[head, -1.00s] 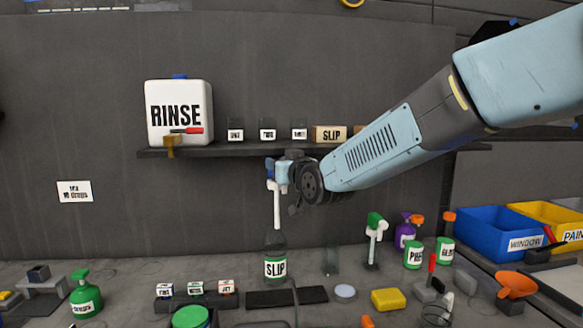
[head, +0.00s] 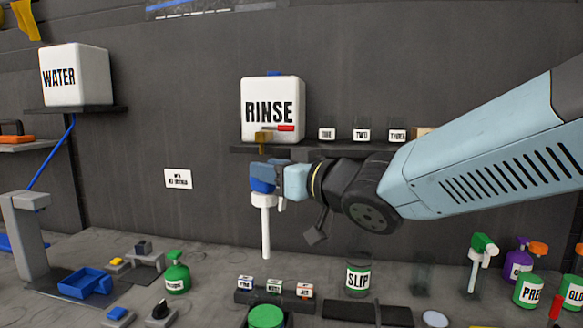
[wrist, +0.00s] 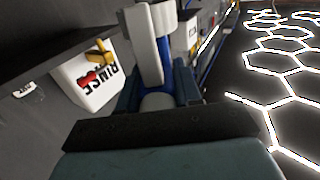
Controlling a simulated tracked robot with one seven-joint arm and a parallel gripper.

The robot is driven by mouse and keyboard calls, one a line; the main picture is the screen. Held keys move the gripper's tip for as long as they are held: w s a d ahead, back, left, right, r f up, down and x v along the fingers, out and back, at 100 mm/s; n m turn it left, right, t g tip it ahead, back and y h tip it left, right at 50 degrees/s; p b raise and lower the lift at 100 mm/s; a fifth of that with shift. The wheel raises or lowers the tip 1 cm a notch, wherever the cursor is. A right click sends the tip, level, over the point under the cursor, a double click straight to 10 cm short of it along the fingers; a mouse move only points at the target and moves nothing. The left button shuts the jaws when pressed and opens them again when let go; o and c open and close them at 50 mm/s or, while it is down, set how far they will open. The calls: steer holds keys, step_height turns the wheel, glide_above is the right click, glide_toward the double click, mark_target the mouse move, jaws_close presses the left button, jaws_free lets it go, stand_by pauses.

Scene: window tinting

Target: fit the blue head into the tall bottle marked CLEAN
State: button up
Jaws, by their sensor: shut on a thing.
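My gripper (head: 270,172) is shut on the blue head (head: 262,186), left of the middle of the head view. A white tube (head: 265,228) hangs nearly upright from the head, its lower end above the bench. In the wrist view, a white part of the held piece (wrist: 150,45) stands between the dark blue jaws. I can read no CLEAN label on any bottle in view. A clear bottle marked SLIP (head: 358,278) stands on the bench to the right of the held head, apart from it.
The white RINSE tank (head: 272,108) stands on a shelf (head: 310,150) close behind my gripper; a WATER tank (head: 76,75) is far left. A small green spray bottle (head: 175,277), a blue tray (head: 87,283) and a grey stand (head: 27,235) are at left. A green-headed sprayer (head: 483,250) is at right.

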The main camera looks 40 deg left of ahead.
mark_target(270, 192)
steer(key=shift+s+a+f, duration=0.1)
steer(key=shift+s+f, duration=0.2)
steer(key=shift+f, duration=1.6)
steer(key=shift+s+f, duration=0.1)
steer(key=shift+f, duration=6.15)
